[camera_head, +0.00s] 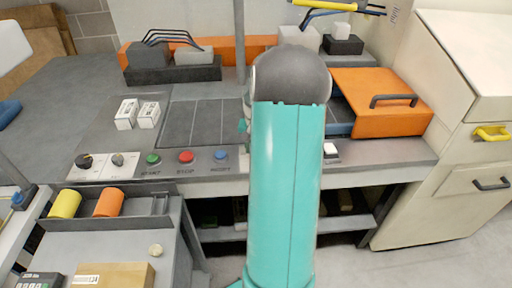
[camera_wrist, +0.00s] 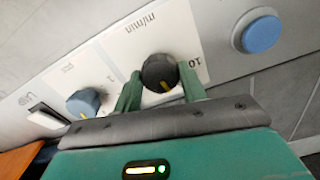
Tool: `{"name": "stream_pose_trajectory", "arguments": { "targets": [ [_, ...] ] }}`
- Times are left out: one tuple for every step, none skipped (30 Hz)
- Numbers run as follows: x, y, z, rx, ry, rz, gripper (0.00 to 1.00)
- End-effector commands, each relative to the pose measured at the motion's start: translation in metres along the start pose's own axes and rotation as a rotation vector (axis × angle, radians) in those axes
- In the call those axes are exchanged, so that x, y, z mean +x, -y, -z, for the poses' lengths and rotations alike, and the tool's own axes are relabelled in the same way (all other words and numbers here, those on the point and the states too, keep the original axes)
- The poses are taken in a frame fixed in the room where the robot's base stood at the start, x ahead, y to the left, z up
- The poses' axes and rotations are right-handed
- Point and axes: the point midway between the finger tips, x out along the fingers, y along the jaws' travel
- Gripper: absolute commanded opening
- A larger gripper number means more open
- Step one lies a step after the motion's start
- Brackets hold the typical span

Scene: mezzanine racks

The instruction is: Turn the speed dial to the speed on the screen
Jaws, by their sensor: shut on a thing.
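The speed dial (camera_wrist: 159,70) is a round black knob with a yellow pointer mark, on a white plate marked "m/min" in the wrist view. Its scale shows "1" on the left and "10" on the right, and the lettering is upside down. The yellow mark points toward the bottom of the picture, slightly right. My gripper (camera_wrist: 160,76) has its two green fingers on either side of the dial, shut on it. In the head view my arm hides the dial and gripper. I cannot make out a speed screen in either view.
Beside the dial are a blue-grey knob (camera_wrist: 84,102) marked "pcs", a rocker switch (camera_wrist: 47,116) and a blue button (camera_wrist: 262,35). In the head view, green (camera_head: 153,159) and red (camera_head: 186,157) buttons sit farther left. An orange cover (camera_head: 380,103) stands right of my arm.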

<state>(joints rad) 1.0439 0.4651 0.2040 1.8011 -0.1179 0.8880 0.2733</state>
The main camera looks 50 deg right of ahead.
Motion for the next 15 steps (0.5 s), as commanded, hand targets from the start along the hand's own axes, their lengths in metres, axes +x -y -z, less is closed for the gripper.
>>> {"name": "stream_pose_trajectory", "arguments": {
  "targets": [
    [-0.0004,0.0013,0.0,0.035,-0.001,0.0,0.18],
    [-0.0004,0.0012,0.0,0.059,-0.002,-0.001,0.18],
    [-0.0005,0.0014,0.0,0.093,-0.002,-0.001,0.18],
    [-0.0005,0.0013,0.0001,0.12,-0.002,0.0,0.18],
    [-0.0006,0.0013,0.0001,0.145,-0.002,0.0,0.18],
    [-0.0006,0.0012,0.0001,0.18,-0.002,-0.001,0.18],
    [-0.0006,0.0012,0.0002,0.207,-0.002,0.0,0.18],
    [-0.0006,0.0012,0.0002,0.232,-0.002,0.0,0.18],
    [-0.0006,0.001,0.0002,0.265,-0.002,0.0,0.18],
    [-0.0006,0.0011,0.0002,0.291,-0.002,0.0,0.18],
    [-0.0006,0.0014,0.0002,0.313,-0.002,0.001,0.18],
    [-0.0006,0.0007,0.0003,0.344,-0.002,0.0,0.18],
    [-0.0006,0.0012,0.0002,0.366,-0.002,0.0,0.18],
    [-0.0006,0.0009,0.0003,0.387,-0.002,0.001,0.18],
    [-0.0006,0.0009,0.0003,0.415,-0.002,0.001,0.18]
  ]
}}
